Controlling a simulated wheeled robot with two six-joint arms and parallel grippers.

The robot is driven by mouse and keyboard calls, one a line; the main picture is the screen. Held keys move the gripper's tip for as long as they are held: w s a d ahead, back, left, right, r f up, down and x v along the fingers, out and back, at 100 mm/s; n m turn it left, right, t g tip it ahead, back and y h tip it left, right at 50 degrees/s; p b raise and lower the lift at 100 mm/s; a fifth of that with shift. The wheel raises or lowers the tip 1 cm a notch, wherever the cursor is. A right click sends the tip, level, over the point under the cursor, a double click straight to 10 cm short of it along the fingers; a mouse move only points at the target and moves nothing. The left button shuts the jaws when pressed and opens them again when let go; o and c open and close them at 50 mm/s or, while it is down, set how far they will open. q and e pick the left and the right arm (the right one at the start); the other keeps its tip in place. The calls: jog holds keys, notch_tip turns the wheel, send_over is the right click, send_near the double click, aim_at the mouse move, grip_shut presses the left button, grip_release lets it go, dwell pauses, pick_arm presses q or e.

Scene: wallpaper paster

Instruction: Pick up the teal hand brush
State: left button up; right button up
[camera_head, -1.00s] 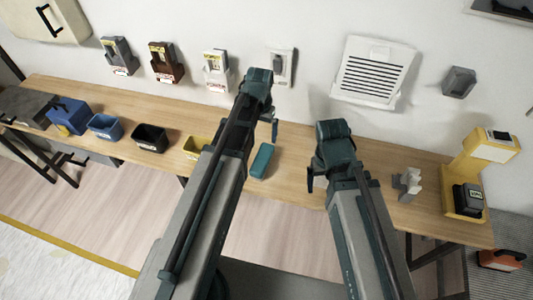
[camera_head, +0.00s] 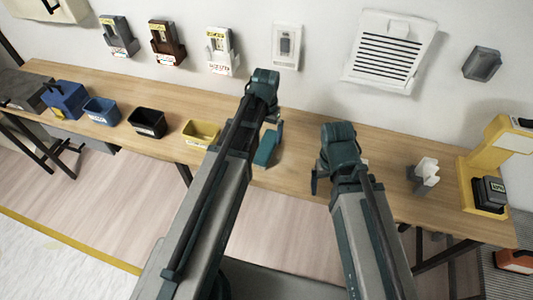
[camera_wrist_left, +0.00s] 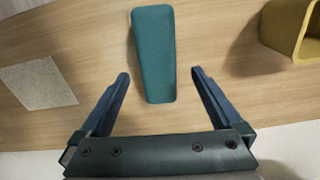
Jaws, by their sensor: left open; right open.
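The teal hand brush (camera_head: 266,148) lies on the wooden workbench, right of the yellow bin; its lower end is near the bench's front edge. In the left wrist view the brush (camera_wrist_left: 153,52) lies lengthwise ahead of my left gripper (camera_wrist_left: 160,76). The two blue fingers are apart, one on each side of the brush's near end, and do not appear to touch it. In the head view my left gripper (camera_head: 272,126) is just above the brush, partly hidden by its own wrist. My right gripper (camera_head: 316,180) is farther right over the bench, its fingers mostly hidden and holding nothing visible.
A yellow bin (camera_head: 201,132), black bin (camera_head: 147,121) and blue bin (camera_head: 101,110) stand left along the bench (camera_head: 300,150). A small white-grey object (camera_head: 426,171) and a yellow stand (camera_head: 487,170) are at right. A pale square (camera_wrist_left: 40,83) lies on the wood.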

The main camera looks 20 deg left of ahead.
aim_at(266, 144)
pick_arm(q)
jog(key=f+b, duration=0.5)
jog(key=shift+s+d+f, duration=0.15)
jog(key=shift+s, duration=0.1)
jog(key=c, duration=1.5)
jog(key=shift+r, duration=0.25)
